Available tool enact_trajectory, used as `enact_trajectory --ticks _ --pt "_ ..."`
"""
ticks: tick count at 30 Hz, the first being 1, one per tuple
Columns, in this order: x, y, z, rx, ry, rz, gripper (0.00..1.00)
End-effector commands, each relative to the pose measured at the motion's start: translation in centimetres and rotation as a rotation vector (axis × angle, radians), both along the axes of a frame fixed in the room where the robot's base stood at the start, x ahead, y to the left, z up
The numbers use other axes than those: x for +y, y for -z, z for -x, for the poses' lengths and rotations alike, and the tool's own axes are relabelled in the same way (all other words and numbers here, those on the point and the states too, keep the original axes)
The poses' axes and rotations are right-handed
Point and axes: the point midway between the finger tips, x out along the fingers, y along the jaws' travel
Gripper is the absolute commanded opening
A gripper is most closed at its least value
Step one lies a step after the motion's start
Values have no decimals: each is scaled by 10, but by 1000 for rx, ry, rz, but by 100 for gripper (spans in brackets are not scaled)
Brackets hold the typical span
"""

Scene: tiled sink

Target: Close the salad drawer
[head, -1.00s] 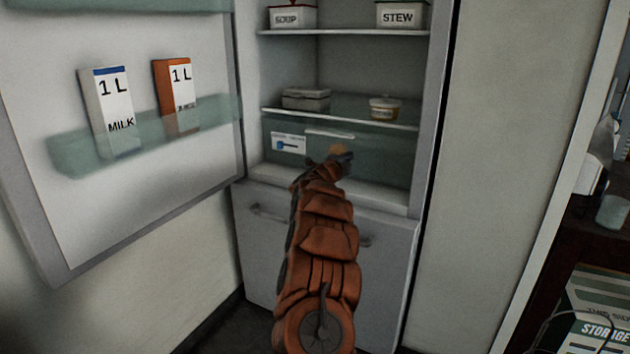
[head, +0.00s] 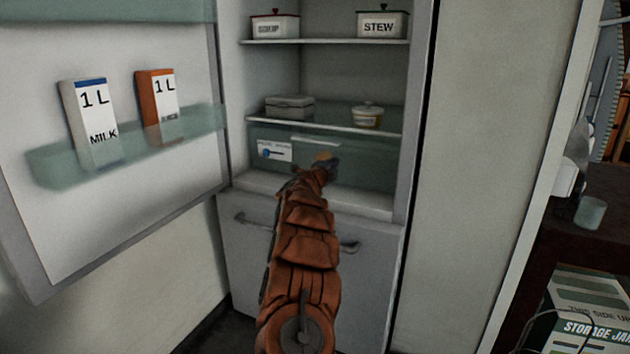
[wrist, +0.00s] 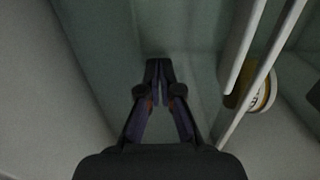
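The salad drawer (head: 350,172) has a translucent greenish front with a pale handle strip (head: 315,141) along its top and a white-and-blue label at its left. It sits under the lowest shelf (head: 385,131) of the open fridge. How far it stands out is hard to tell. My gripper (head: 325,163) is at the middle of the drawer front, just below the handle strip, and hides part of it. In the wrist view my gripper's fingertips (wrist: 158,65) are together with nothing visible between them, close to the greenish panel. Contact cannot be made out.
The open fridge door (head: 120,215) at the left holds a milk carton (head: 92,122) and an orange carton (head: 160,105). A grey box (head: 289,108) and a small tub (head: 367,116) stand on the shelf above the drawer. A closed lower compartment (head: 370,280) is below.

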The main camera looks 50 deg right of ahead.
Motion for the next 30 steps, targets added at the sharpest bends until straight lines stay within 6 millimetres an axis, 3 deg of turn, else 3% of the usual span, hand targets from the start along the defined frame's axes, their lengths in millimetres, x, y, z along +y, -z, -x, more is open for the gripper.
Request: enact_trajectory --ticks 30 --pt "89 -2 23 -2 -1 -1 0"
